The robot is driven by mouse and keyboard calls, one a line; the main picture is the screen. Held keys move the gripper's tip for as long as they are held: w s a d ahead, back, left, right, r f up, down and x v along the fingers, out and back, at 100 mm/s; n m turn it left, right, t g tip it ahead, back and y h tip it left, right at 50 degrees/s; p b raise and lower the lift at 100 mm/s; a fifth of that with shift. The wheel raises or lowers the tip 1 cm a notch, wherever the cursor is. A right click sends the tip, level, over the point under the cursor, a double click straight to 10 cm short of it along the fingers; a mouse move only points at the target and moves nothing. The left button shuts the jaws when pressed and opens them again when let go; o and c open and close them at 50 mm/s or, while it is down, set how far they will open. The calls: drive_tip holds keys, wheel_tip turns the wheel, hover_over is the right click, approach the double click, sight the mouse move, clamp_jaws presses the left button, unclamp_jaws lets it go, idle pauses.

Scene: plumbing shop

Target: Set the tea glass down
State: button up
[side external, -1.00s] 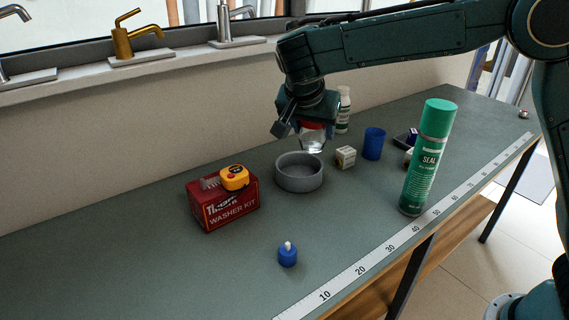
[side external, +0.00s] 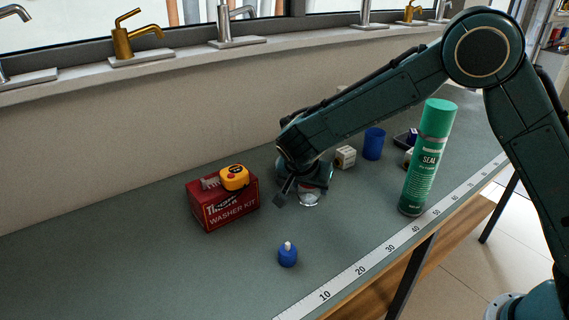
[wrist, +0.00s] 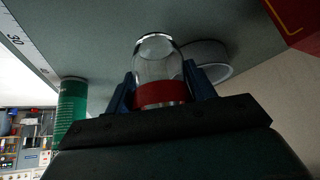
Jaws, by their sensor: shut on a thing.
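The tea glass (side external: 308,198) is clear with a red band, and my gripper (side external: 314,184) is shut on it. In the wrist view the glass (wrist: 157,62) stands out between the two blue-grey fingers (wrist: 163,88), which grip it around the red band. In the side view the glass is low over the green-grey bench top (side external: 240,285); I cannot tell whether it touches. The grey round dish (wrist: 213,70) is beside the glass in the wrist view. In the side view my gripper and wrist hide the dish.
A red washer kit box (side external: 222,207) with a yellow tape measure (side external: 235,177) is left of my gripper. A small blue bottle (side external: 287,255) stands in front. A tall green can (side external: 427,160), a dice-like block (side external: 345,157) and a blue cup (side external: 374,144) are right. The front-left bench is clear.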

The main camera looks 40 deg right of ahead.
sight(308, 201)
drive_tip(key=shift+f, duration=0.45)
drive_tip(key=shift+f, duration=2.1)
drive_tip(key=shift+c, duration=0.9)
drive_tip(key=shift+f, duration=0.1)
drive_tip(key=o, duration=1.2)
drive_tip(key=v, duration=1.2)
